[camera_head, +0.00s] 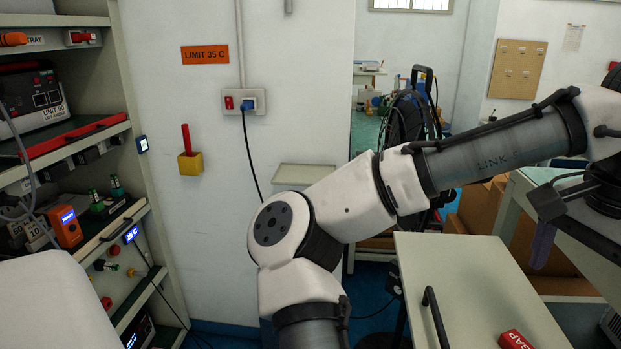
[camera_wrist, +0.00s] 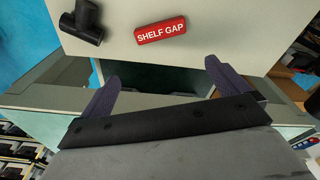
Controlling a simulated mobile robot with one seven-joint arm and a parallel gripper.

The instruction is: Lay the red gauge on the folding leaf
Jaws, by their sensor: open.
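The red gauge, a small block marked "SHELF GAP" (camera_wrist: 161,33), lies on a pale flat panel (camera_wrist: 225,22) in the wrist view. In the head view the gauge (camera_head: 515,341) shows at the bottom edge, partly cut off, on the panel (camera_head: 465,275). The panel has a black bar handle (camera_head: 436,317). It may be the folding leaf, but I cannot tell for sure. My gripper (camera_wrist: 161,70) is open and empty in the wrist view, its two fingers apart. The gauge is beyond the fingertips, not between them.
A rack (camera_head: 155,235) with instruments on its shelves stands at the left. A yellow holder (camera_head: 190,164) with a red stick hangs on the wall. A pale bench (camera_head: 575,255) stands at the right. Cartons (camera_head: 480,205) sit behind the panel.

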